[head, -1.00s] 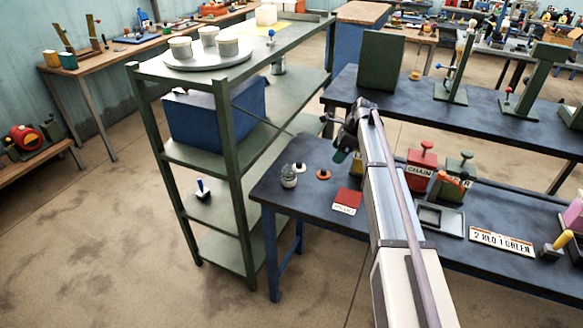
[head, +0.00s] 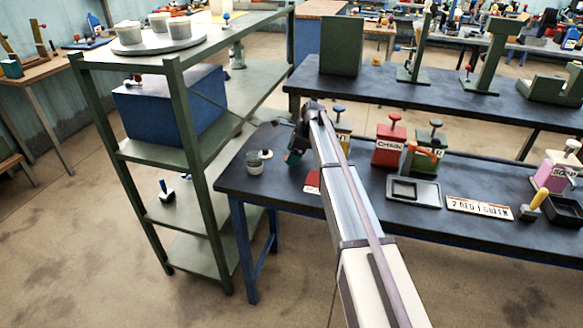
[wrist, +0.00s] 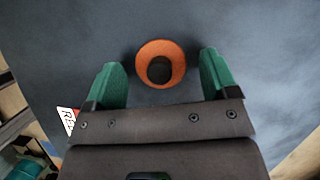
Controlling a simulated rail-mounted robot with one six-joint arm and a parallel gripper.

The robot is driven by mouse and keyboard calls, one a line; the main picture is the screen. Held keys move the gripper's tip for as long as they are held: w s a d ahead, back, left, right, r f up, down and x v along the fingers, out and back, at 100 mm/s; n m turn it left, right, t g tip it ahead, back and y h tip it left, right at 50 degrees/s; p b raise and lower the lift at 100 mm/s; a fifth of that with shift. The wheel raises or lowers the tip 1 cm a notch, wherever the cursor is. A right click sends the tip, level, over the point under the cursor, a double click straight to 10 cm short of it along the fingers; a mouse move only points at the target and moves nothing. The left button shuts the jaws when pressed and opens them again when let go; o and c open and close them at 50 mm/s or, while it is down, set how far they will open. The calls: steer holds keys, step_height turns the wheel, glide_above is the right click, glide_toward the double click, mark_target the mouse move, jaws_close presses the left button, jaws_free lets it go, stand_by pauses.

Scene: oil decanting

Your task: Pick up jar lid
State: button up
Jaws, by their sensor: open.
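An orange round piece (wrist: 160,50) with a dark centre, likely the jar lid, lies on the dark blue table in the wrist view. I cannot tell whether its centre is a knob or a hole. My gripper (wrist: 160,72) is open, with one green finger at each side of the piece and gaps between. In the head view my gripper (head: 293,157) is low over the table's left end and hides the orange piece. A small jar (head: 254,167) stands left of it. A pale round piece (head: 266,154) lies close to the jar.
A red card (head: 312,182) lies near my gripper, partly behind my arm. A red can (head: 389,146) and a green can (head: 428,152) stand to the right, behind a grey tray (head: 413,192). A green shelf rack (head: 186,140) stands close on the left.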

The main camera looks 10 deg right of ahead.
steer(key=c, duration=0.9)
steer(key=shift+r+p, duration=0.1)
steer(key=shift+p, duration=0.2)
